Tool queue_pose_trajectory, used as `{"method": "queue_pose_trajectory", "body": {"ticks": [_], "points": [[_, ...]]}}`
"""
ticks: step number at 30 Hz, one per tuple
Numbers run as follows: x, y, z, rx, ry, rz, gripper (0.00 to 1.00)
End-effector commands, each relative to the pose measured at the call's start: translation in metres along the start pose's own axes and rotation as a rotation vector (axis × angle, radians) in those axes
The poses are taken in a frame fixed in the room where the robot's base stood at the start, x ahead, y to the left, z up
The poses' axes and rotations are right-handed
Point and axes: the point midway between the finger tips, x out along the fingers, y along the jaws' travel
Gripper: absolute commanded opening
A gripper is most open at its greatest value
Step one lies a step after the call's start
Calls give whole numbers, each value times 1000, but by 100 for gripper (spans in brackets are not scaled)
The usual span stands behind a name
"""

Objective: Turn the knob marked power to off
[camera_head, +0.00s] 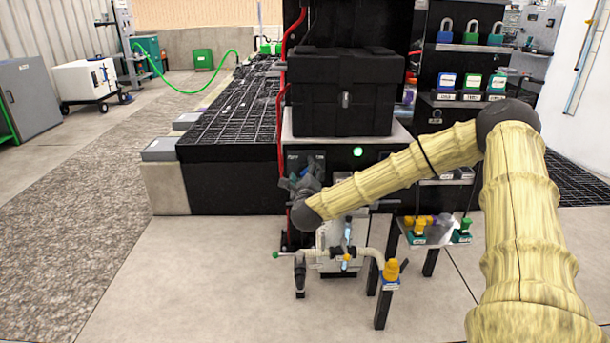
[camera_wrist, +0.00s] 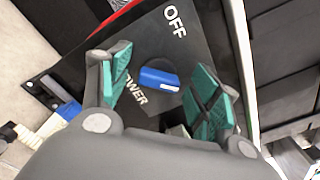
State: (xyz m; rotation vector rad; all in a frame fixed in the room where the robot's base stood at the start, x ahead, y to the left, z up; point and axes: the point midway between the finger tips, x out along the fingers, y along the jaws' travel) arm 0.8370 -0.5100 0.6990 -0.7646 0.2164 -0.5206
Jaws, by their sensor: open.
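The power knob (camera_wrist: 159,78) is a blue grip with a white line on a round dark base, in the middle of the wrist view. It sits on a dark panel (camera_wrist: 150,33) lettered OFF and POWER. The OFF lettering is above the knob in the picture. My gripper (camera_wrist: 165,90) is open, with one teal-padded finger on each side of the knob. I cannot tell whether a finger touches it. In the head view my gripper (camera_head: 303,186) is in front of the panel (camera_head: 306,160) below the black case, and my arm hides part of that area.
Pipes and a yellow-capped fitting (camera_head: 391,270) are below my gripper. A red hose (camera_head: 284,110) runs down on the left. The floor at the left front is free.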

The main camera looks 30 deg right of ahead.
Motion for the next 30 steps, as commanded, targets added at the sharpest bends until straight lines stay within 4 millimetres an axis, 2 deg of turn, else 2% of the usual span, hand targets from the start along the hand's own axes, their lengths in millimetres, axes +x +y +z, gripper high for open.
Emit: {"method": "queue_pose_trajectory", "body": {"ticks": [11, 18, 19, 30], "points": [[4, 0, 0, 0, 0, 0, 62], [4, 0, 0, 0, 0, 0, 19], [4, 0, 0, 0, 0, 0, 17], [4, 0, 2, -55, -1, 1, 17]]}}
